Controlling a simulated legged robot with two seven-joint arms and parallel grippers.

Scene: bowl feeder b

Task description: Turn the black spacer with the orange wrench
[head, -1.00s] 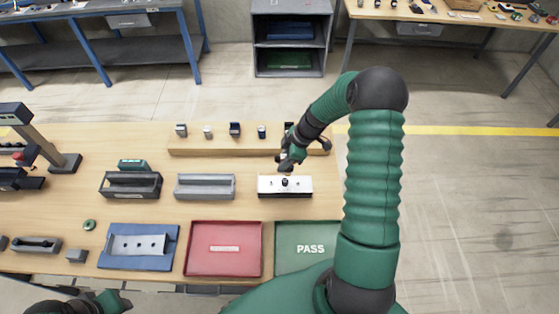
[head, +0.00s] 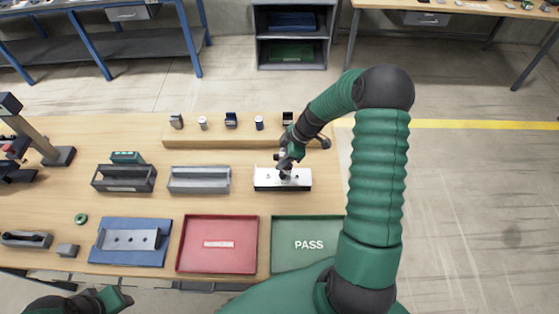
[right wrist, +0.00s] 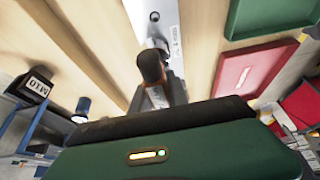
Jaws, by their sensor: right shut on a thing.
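The white fixture block (head: 266,178) stands on the table at the right and shows at the top of the right wrist view (right wrist: 172,16). The black spacer (head: 285,176) is a small dark piece on top of it, largely covered by my right gripper (head: 286,168). In the right wrist view a dark finger hides much of the contact.
A wooden rack (head: 220,141) with several small parts lies behind the block. A grey tray (head: 198,187) and a dark tray (head: 125,187) stand to the left. A red tray (head: 190,268) and a green PASS tray (head: 300,262) lie in front.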

